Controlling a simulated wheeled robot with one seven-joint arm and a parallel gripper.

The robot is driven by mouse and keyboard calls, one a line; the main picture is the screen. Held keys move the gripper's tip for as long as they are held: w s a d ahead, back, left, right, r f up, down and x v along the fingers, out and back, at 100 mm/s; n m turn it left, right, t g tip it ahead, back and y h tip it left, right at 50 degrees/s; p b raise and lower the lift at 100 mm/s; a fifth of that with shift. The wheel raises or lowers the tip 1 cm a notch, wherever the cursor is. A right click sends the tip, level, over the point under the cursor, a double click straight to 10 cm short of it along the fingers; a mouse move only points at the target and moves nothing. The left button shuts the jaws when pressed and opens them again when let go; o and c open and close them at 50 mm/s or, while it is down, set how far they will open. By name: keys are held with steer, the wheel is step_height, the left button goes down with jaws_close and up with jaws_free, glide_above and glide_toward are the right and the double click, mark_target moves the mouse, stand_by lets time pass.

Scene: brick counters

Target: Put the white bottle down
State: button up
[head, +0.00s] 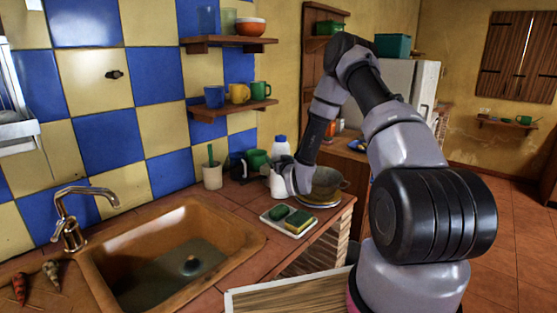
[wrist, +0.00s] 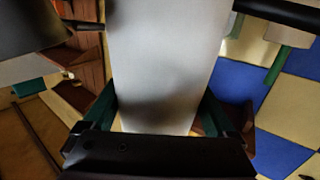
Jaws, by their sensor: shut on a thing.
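The white bottle (head: 277,186) is at the back of the counter in the head view, beside my gripper (head: 286,172). In the wrist view the pale body of the bottle (wrist: 165,65) fills the middle, between the two fingers of my gripper (wrist: 160,118). The gripper is shut on it. The bottle looks upright in the head view. Whether its base touches the counter (head: 238,197) I cannot tell.
A tray (head: 268,218) with a green sponge lies in front of the bottle, and a metal pan (head: 326,183) stands to its right. The sink (head: 175,255) is at front left.

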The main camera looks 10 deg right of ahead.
steer(key=shift+f, duration=0.1)
steer(key=o, duration=1.2)
steer(key=shift+c, duration=0.2)
